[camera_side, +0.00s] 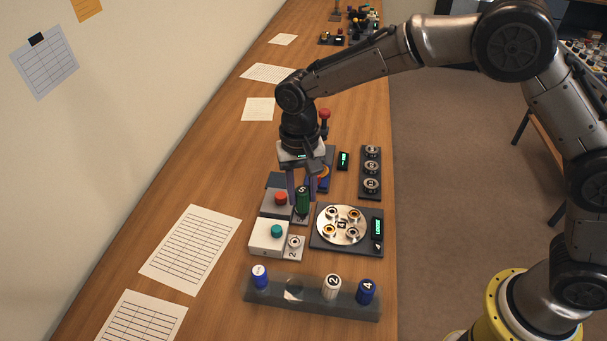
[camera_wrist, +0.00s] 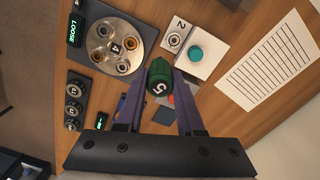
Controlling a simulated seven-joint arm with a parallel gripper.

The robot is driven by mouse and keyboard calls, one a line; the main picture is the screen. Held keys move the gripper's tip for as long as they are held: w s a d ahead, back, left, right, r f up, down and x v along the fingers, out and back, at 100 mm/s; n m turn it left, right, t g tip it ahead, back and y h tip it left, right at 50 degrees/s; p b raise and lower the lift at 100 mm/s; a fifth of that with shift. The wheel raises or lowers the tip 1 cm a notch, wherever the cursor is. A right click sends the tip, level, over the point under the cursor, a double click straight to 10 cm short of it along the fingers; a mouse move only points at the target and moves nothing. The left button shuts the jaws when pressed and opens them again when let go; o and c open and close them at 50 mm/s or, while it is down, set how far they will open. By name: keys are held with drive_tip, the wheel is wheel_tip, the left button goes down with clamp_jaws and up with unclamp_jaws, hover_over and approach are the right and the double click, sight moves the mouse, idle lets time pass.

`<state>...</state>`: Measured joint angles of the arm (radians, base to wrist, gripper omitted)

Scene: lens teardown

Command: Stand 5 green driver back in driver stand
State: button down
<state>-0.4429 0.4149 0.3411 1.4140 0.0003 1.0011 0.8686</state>
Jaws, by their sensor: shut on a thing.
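The green driver (camera_side: 303,202), marked 5, is upright between the fingers of my gripper (camera_side: 301,190). In the wrist view the driver (camera_wrist: 159,77) shows its cap between the two purple fingers of my gripper (camera_wrist: 166,73), which is shut on it. It is beside the red-button box; whether its lower end touches anything is hidden. The driver stand (camera_side: 313,302) is a translucent grey bar at the near end of the bench. It holds a blue driver at left, a white driver marked 2 and a blue driver marked 4. A round empty slot (camera_side: 293,290) lies between the left blue and white drivers.
Between gripper and stand are a white box with a teal button (camera_side: 262,237) and a round plate (camera_side: 341,226) on a dark base, its display reading LOOSE. A red-button box (camera_side: 277,202) is beside the driver. Paper sheets (camera_side: 190,248) lie left. A three-dial strip (camera_side: 371,172) lies right.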

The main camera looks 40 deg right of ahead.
drive_tip(key=s+a+r+n, duration=0.2)
drive_tip(key=s+a+r, duration=0.2)
drive_tip(key=s+a, duration=0.7)
drive_tip(key=shift+s+d+f, duration=0.1)
drive_tip(key=shift+d+f, duration=0.05)
drive_tip(key=shift+f, duration=0.65)
drive_tip(key=shift+s+d+f, duration=0.15)
drive_tip(key=shift+d+f, duration=0.05)
drive_tip(key=shift+f, duration=0.6)
drive_tip(key=shift+s+d+f, duration=0.1)
drive_tip(key=shift+d+f, duration=0.05)
drive_tip(key=shift+f, duration=0.65)
drive_tip(key=shift+f, duration=0.1)
drive_tip(key=shift+f, duration=1.9)
drive_tip(key=shift+f, duration=0.45)
unclamp_jaws()
wheel_tip(320, 180, up, 7)
